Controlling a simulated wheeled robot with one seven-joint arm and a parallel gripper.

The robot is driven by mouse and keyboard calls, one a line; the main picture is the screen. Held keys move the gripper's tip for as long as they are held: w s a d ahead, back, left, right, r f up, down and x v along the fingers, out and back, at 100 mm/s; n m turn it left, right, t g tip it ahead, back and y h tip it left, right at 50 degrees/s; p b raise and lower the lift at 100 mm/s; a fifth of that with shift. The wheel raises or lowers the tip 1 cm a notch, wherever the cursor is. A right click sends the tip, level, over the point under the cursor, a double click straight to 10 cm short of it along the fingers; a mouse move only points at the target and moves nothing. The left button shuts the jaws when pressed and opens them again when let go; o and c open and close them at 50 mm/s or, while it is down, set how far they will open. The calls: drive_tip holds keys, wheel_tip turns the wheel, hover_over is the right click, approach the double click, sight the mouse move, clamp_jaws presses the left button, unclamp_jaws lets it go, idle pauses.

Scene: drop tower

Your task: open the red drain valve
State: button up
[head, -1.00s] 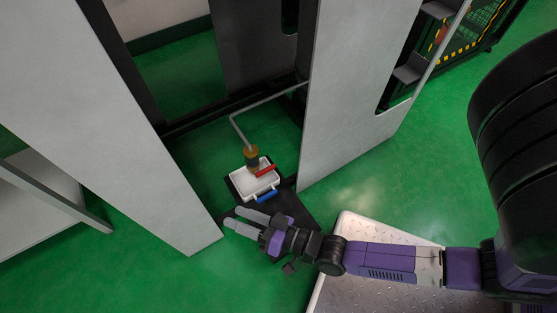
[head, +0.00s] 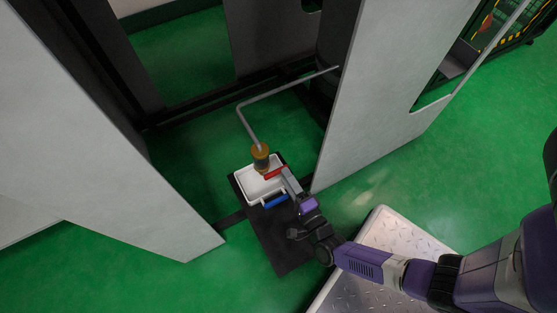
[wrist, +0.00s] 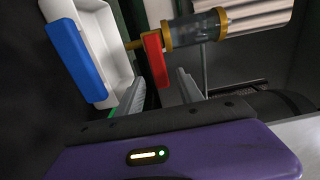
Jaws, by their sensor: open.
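The red drain valve handle (head: 275,172) sits at the lower end of a brass-and-clear fitting (head: 261,157) on a grey pipe, above a white tray (head: 247,185) with a blue handle (head: 275,202). In the wrist view the red handle (wrist: 155,60) is just beyond the fingertips, roughly between them. My gripper (wrist: 162,82) is open, with its two grey fingers apart. In the head view my gripper (head: 289,178) reaches over the tray's right side, its fingertips close to the red handle. I cannot tell whether they touch it.
Pale panels stand to the left (head: 110,150) and right (head: 385,90) of the opening. The tray rests on a black mat (head: 275,245) on the green floor. A metal tread-plate platform (head: 395,245) lies at the lower right.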

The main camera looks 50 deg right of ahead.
sight(280, 168)
drive_tip(key=b+x, duration=0.2)
drive_tip(key=x, duration=0.5)
drive_tip(key=shift+w+a, duration=0.1)
clamp_jaws()
idle(1.3)
